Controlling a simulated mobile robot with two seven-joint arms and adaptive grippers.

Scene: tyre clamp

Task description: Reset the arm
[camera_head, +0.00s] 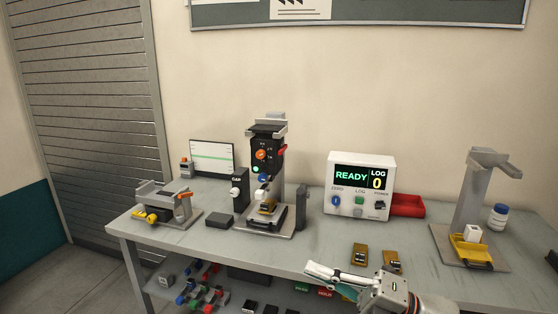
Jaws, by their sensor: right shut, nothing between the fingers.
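My right gripper (318,271) is at the lower right of the head view, in front of the table's front edge, with its fingers pointing left. It is shut and empty. My left gripper is not in view. On the table, a dark test unit (265,153) with an orange knob and a red lever stands on a grey stand with a flat base.
Small parts fill a lower shelf.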

